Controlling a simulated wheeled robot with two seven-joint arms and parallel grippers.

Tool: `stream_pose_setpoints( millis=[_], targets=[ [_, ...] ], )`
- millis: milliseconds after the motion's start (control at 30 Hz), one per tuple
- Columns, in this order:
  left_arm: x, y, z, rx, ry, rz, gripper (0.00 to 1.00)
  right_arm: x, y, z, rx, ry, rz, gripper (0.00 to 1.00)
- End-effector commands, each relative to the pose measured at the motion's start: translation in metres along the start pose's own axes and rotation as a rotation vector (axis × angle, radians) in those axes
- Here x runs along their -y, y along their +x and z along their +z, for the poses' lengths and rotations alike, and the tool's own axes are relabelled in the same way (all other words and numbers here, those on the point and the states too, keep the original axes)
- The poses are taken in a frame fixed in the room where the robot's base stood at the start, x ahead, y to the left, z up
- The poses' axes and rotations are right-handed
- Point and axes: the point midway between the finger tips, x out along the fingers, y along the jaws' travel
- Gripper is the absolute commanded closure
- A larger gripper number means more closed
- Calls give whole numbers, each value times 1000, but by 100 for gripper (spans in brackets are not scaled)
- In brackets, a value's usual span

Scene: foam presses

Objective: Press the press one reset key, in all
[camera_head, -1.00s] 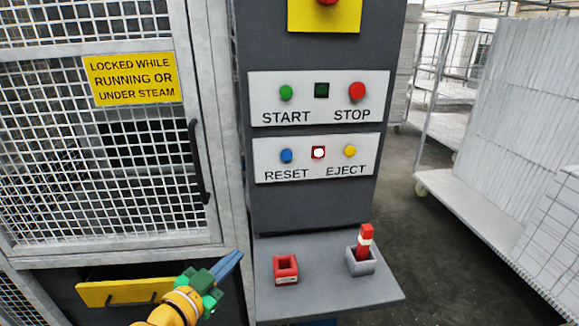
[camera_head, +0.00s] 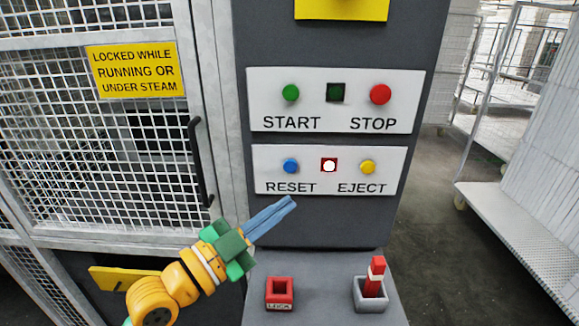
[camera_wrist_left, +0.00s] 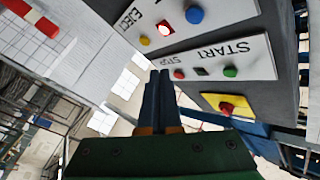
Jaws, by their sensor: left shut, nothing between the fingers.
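The blue RESET key (camera_head: 290,166) sits at the left of the lower white panel (camera_head: 326,188) on the grey control column. A lit white lamp with a red frame (camera_head: 329,165) and the yellow EJECT key (camera_head: 367,167) are to its right. My left gripper (camera_head: 291,202) is shut and empty, its blue fingers pointing up and right, below the RESET label and apart from the key. In the left wrist view the fingers (camera_wrist_left: 159,75) are together, and the RESET key (camera_wrist_left: 194,15) shows upside down near the top. My right gripper is not in view.
Above are the green START key (camera_head: 291,93), a dark lamp (camera_head: 336,93) and the red STOP key (camera_head: 380,94). A shelf below holds a red LOCK holder (camera_head: 279,294) and a grey holder (camera_head: 370,294) with a red-white key. A mesh door (camera_head: 95,150) with a black handle (camera_head: 200,160) is left.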

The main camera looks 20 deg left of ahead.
Motion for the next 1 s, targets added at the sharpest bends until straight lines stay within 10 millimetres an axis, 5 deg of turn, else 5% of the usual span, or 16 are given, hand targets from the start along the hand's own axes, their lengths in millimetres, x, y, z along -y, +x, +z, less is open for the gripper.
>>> stream_pose_setpoints(
  millis=[533,1000],
  targets=[
    [35,51,39,-1,1,1,100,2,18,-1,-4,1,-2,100],
    [42,58,42,0,0,0,100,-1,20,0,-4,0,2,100]
  ],
)
